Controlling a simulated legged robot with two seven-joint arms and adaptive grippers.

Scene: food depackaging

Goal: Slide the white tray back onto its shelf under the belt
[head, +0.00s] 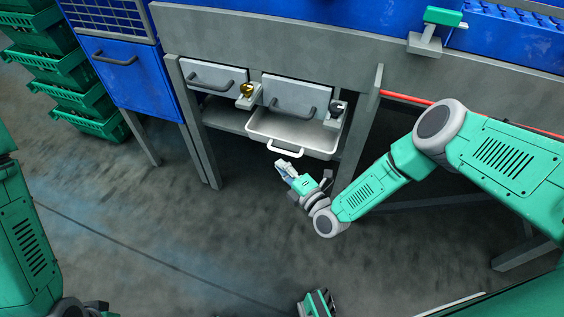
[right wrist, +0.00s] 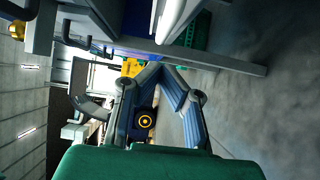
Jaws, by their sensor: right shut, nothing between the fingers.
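The white tray (head: 295,128) sticks out of the grey shelf opening under the belt, its front rim and handle (head: 284,152) facing the open floor. Its rear part is hidden beneath the drawer above it. My right gripper (head: 286,168) is shut and empty, just in front of and below the tray's handle, with a small apparent gap. In the right wrist view its fingertips (right wrist: 161,66) meet, and a white edge, likely the tray, shows just above them.
Two grey drawer fronts with dark handles (head: 213,78) (head: 292,97) sit above the tray. A brass-coloured fitting (head: 246,90) and a dark fitting (head: 337,108) are beside them. Frame legs (head: 195,125) flank the opening. Green crates (head: 85,95) stand far left. The floor in front is clear.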

